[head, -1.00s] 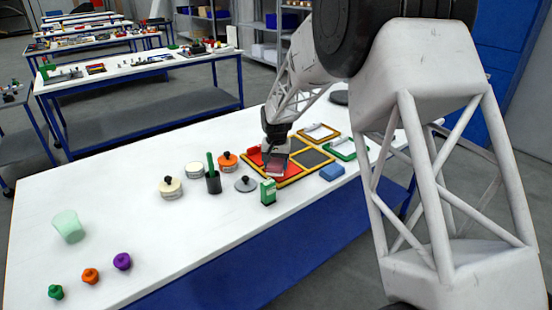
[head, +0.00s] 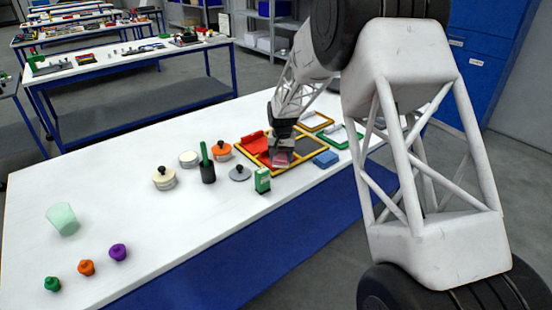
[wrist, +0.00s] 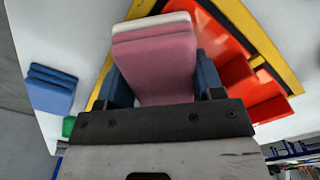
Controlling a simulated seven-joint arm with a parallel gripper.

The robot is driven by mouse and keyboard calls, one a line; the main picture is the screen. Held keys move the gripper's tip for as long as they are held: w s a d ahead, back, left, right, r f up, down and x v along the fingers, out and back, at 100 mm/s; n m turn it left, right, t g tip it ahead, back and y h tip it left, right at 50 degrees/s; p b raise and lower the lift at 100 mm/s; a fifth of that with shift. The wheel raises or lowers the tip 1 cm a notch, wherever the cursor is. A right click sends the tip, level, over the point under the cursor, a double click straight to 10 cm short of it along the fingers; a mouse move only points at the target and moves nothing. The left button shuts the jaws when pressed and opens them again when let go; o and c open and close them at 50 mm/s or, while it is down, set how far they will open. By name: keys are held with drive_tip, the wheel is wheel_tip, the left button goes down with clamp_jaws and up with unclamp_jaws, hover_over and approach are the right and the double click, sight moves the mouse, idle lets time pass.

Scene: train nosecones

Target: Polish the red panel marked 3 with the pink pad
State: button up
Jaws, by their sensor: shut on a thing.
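My gripper (head: 281,151) is shut on the pink pad (head: 281,160), which hangs below the jaws over the yellow-framed board. In the wrist view the pink pad (wrist: 157,65) has a pale far edge and sits between two blue fingers. The red panel (head: 254,144) lies in the left part of the yellow frame (head: 262,173), partly hidden by my gripper. In the wrist view the red panel (wrist: 227,45) shows to the right of the pad. No number is readable. I cannot tell whether the pad touches the panel.
A grey knobbed lid (head: 240,173), a dark cup (head: 208,172) with a green handle and knobbed tins stand to the left. A green frame (head: 345,140) lies to the right.

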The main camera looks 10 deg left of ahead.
sight(270, 167)
drive_tip(key=shift+w+d, duration=1.9)
drive_tip(key=shift+d, duration=0.05)
drive_tip(key=shift+s+a+r, duration=0.15)
drive_tip(key=shift+a, duration=0.1)
drive_tip(key=shift+s+a+f, duration=0.2)
drive_tip(key=shift+s+a, duration=0.6)
drive_tip(key=shift+s, duration=0.05)
drive_tip(key=shift+s+a+r, duration=0.15)
drive_tip(key=shift+s+a, duration=2.75)
wheel_tip(270, 167, up, 8)
drive_tip(key=shift+d, duration=0.1)
